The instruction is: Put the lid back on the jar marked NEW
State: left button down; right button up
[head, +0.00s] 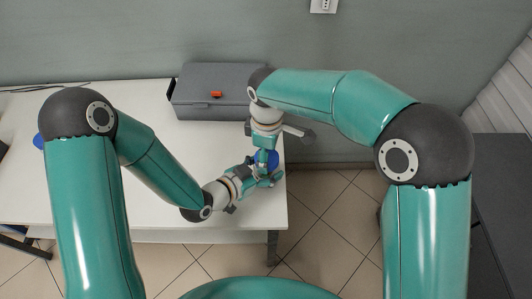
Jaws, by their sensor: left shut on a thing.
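A small blue object (272,157), perhaps the jar or its lid, is at the right end of the white table, mostly hidden by my grippers. My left gripper (266,177) reaches it from the left and is shut on it. My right gripper (263,157) points down from above, right over the same blue object; its fingers overlap the object, so its opening cannot be read. Another blue round thing (38,141) shows at the table's left, partly behind my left arm. No NEW marking is readable.
The table's right edge is close to both grippers. The table's middle is clear. A dark cabinet (505,190) stands at the far right.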

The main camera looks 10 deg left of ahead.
jog(key=m, duration=0.8)
jog(key=shift+m, duration=0.4)
jog(key=m, duration=0.7)
jog(key=shift+w+m, duration=0.1)
jog(key=shift+m, duration=0.3)
jog(key=o, duration=1.4)
jog(key=shift+c, duration=0.2)
notch_tip(320, 180, up, 12)
